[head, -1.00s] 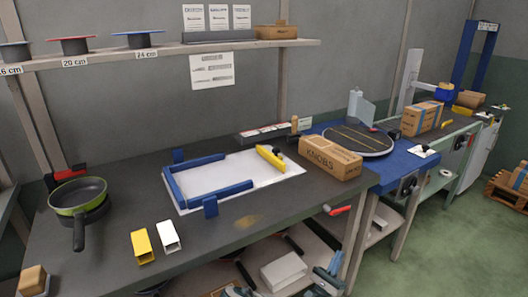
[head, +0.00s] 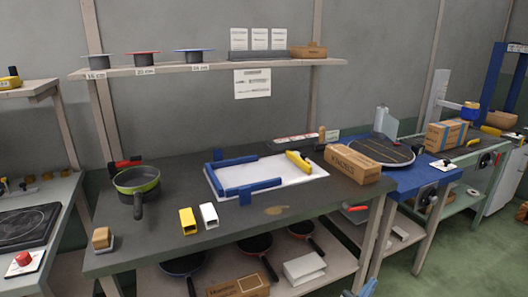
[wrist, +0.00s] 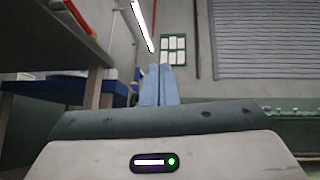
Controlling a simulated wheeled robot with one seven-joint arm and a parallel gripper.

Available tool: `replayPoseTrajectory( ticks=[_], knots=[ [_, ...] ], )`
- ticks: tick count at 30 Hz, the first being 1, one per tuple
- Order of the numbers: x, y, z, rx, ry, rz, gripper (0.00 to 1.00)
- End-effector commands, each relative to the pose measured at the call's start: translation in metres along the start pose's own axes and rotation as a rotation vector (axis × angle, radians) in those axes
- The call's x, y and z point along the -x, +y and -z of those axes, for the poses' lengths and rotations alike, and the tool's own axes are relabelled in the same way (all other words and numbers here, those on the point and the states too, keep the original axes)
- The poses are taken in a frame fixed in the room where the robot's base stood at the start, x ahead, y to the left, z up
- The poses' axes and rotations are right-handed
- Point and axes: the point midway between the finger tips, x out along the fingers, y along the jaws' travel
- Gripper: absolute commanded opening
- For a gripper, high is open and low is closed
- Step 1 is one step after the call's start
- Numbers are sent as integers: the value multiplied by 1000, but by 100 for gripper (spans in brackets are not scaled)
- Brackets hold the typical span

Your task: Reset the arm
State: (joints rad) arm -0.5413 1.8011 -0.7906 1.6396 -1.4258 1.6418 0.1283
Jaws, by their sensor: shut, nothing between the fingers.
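My gripper (wrist: 160,84) shows in the wrist view as two blue-grey fingers standing side by side, shut and empty. Ahead of it are a grey wall and open air. A dark bench edge is close on the left of that view. In the head view a small blue-grey part at the bottom edge, right of the middle, seems to be mine; the fingers cannot be made out there.
The dark bench (head: 160,237) carries a green pan (head: 137,183), a white board (head: 290,178) with blue bars, a cardboard box (head: 352,164), and yellow and white blocks. Pans and boxes fill its lower shelf.

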Motion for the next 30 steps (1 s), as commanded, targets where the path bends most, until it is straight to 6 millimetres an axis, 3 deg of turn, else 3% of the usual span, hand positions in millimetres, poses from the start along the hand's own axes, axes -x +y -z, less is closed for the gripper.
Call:
replayPoseTrajectory(
  ticks=[14,21,30],
  knots=[
    [-47,-49,-27,-2,149,355,0],
    [-69,-95,-56,-31,310,692,0],
    [-76,-136,-101,-108,528,1093,0]
  ],
)
